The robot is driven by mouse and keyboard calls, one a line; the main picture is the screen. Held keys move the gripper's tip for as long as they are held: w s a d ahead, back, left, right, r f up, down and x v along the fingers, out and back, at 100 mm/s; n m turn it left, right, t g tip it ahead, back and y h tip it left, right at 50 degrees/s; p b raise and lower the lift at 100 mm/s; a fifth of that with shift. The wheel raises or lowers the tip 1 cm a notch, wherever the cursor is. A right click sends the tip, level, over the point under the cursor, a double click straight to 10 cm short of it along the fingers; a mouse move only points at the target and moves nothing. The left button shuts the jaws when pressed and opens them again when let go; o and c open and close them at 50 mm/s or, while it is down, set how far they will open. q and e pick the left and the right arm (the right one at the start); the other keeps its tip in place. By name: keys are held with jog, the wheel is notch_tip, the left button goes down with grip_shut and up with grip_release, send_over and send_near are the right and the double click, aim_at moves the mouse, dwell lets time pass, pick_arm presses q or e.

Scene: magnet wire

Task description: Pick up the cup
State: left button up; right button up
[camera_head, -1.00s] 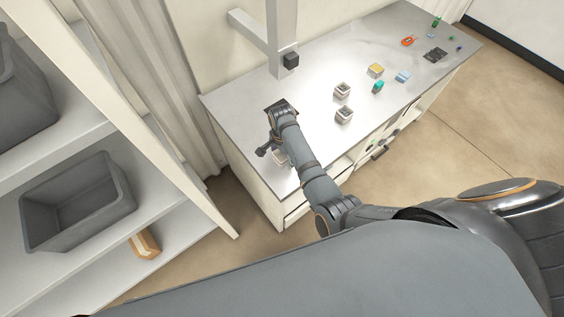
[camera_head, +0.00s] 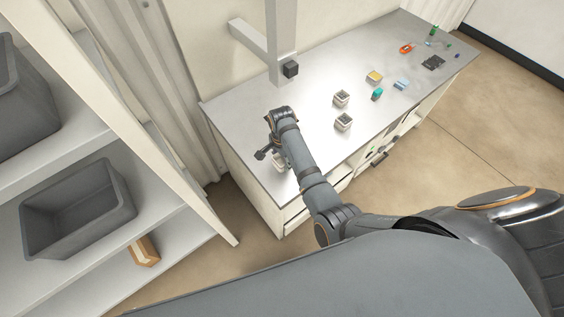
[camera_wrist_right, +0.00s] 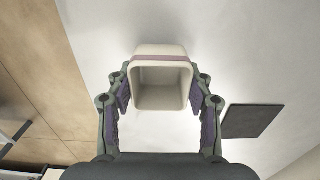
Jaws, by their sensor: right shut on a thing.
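A whitish square cup with a purple band (camera_wrist_right: 161,58) fills the middle of the right wrist view, its open mouth facing the camera. My right gripper (camera_wrist_right: 160,92) is shut on it, with a finger against each side. In the head view, my right gripper (camera_head: 268,154) is at the near left end of the table, and a small pale part of the cup (camera_head: 280,162) shows beside it, mostly hidden by the arm. I cannot tell whether the cup touches the tabletop. My left gripper is not in view.
The grey table (camera_head: 315,107) carries two small square containers (camera_head: 344,121), a yellow block (camera_head: 375,77), a green item (camera_head: 377,94) and other small things towards the right. A dark square pad (camera_wrist_right: 254,121) lies near the cup. Shelves with a grey bin (camera_head: 75,212) stand left.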

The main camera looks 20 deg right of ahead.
jog(key=s+d+r, duration=0.9)
jog(key=d+r, duration=0.1)
jog(key=r, duration=0.1)
jog(key=shift+s+d+b, duration=0.15)
jog(key=shift+s+b, duration=0.2)
jog(key=shift+w+f, duration=0.1)
jog(key=shift+f, duration=0.05)
